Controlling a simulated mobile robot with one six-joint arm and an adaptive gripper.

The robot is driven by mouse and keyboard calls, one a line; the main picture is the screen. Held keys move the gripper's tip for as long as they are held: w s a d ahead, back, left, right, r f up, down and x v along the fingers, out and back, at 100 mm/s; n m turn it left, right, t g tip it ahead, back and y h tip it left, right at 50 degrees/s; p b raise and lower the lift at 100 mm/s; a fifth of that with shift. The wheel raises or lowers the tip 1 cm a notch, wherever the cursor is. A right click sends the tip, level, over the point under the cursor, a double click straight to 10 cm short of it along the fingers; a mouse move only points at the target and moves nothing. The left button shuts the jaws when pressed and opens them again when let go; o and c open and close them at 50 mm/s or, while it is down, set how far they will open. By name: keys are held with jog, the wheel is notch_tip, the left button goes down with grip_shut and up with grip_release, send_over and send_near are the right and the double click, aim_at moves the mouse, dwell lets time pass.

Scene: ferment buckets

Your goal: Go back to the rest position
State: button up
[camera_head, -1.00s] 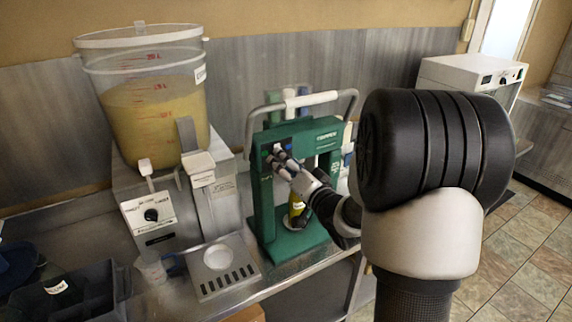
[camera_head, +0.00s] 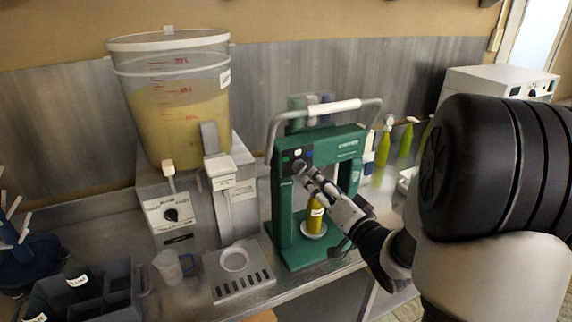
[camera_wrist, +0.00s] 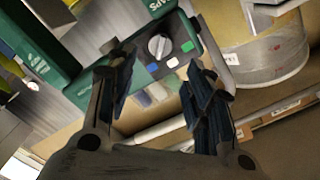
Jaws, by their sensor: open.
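My gripper (camera_head: 308,172) is open and empty. In the head view it is in front of the upper part of a green bench machine (camera_head: 346,146), close to its control panel. In the wrist view my gripper (camera_wrist: 158,85) has its two fingers spread, with the panel's grey knob (camera_wrist: 158,46) and blue, white and green buttons beyond them. Whether a finger touches the panel I cannot tell. A yellow bottle (camera_head: 315,218) stands upright on the machine's round plate, below my gripper.
Left of the machine, a large clear bucket (camera_head: 180,112) of yellow liquid sits on a dispenser (camera_head: 170,216). A small cup (camera_head: 168,267), a drip tray (camera_head: 240,285) and a dark divided bin (camera_head: 95,290) are at the front left. Green bottles (camera_head: 382,155) stand behind at the right.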

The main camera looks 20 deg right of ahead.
jog(key=s+a+f+n+g, duration=0.1)
jog(key=s+a+n+g, duration=0.3)
jog(key=s, duration=0.9)
jog(key=s+a+f+n+g, duration=0.1)
jog(key=s+a+n+g, duration=0.3)
jog(key=s+a+g, duration=0.5)
jog(key=s+a, duration=0.4)
jog(key=shift+s+a+n+h, duration=0.2)
jog(key=shift+n+h, duration=0.1)
jog(key=shift+n, duration=0.1)
